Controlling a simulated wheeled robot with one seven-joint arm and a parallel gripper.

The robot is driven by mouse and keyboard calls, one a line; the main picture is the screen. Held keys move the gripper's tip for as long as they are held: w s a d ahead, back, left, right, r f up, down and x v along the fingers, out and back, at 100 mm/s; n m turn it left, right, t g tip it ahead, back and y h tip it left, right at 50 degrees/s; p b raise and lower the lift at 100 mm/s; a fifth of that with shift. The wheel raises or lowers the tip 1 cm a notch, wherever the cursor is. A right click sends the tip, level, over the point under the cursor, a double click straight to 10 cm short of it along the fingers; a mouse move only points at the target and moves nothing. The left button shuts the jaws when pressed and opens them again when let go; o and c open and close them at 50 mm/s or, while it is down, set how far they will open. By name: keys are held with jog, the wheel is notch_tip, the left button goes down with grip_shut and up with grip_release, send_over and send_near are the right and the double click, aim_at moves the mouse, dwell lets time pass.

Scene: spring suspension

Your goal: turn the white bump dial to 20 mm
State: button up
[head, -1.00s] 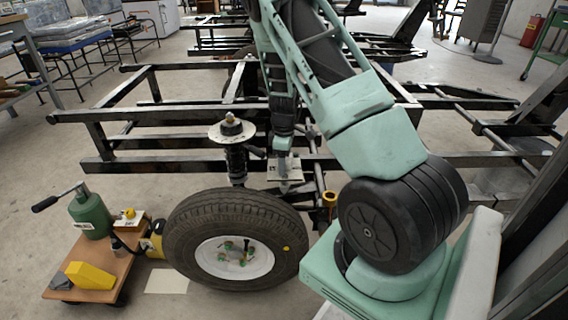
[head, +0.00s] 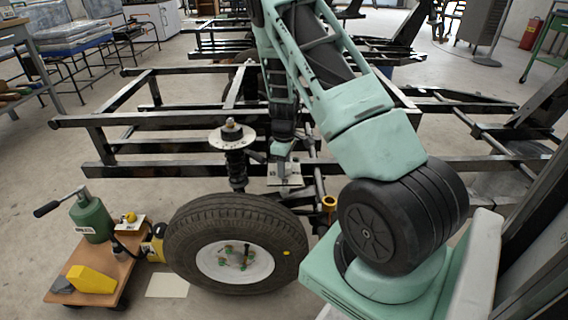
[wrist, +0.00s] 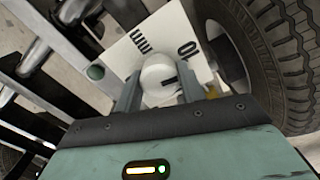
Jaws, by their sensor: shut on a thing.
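The white bump dial (wrist: 158,72) shows in the wrist view as a round white knob with a dark pointer mark. It sits on a pale plate (wrist: 197,32) printed with "10" and "mm"; other markings are hidden or out of view. My gripper (wrist: 158,88) is shut on the dial, with one finger on each side of it. The pointer mark lies on the side toward the "10". In the head view the plate (head: 284,181) is small, below the end of my arm, and the dial cannot be made out there.
The tyre (head: 235,212) stands just in front of the plate. A spring strut (head: 236,160) rises to its left. Black frame rails (head: 150,119) run behind. A wooden trolley (head: 95,268) with a green jack (head: 90,217) stands at the left.

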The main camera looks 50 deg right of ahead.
jog(key=m+p, duration=0.2)
jog(key=m, duration=0.1)
jog(key=m+p, duration=0.1)
jog(key=shift+r, duration=0.25)
jog(key=m+p, duration=0.3)
jog(key=m, duration=0.2)
jog(key=shift+p, duration=0.3)
jog(key=m+p, duration=0.2)
jog(key=m, duration=0.1)
jog(key=shift+m, duration=0.3)
jog(key=m+p, duration=0.2)
jog(key=m, duration=0.2)
jog(key=shift+d+m+p, duration=0.1)
jog(key=shift+m+p, duration=0.2)
jog(key=shift+p, duration=0.1)
jog(key=m+p, duration=0.2)
jog(key=m, duration=0.2)
jog(key=shift+m, duration=0.3)
jog(key=m+p, duration=0.2)
jog(key=m, duration=0.2)
jog(key=shift+f, duration=0.1)
jog(key=m+p, duration=0.1)
jog(key=m, duration=0.4)
jog(key=shift+p, duration=0.3)
jog(key=shift+m+p, duration=0.45)
jog(key=shift+m, duration=1.25)
jog(key=shift+f, duration=0.1)
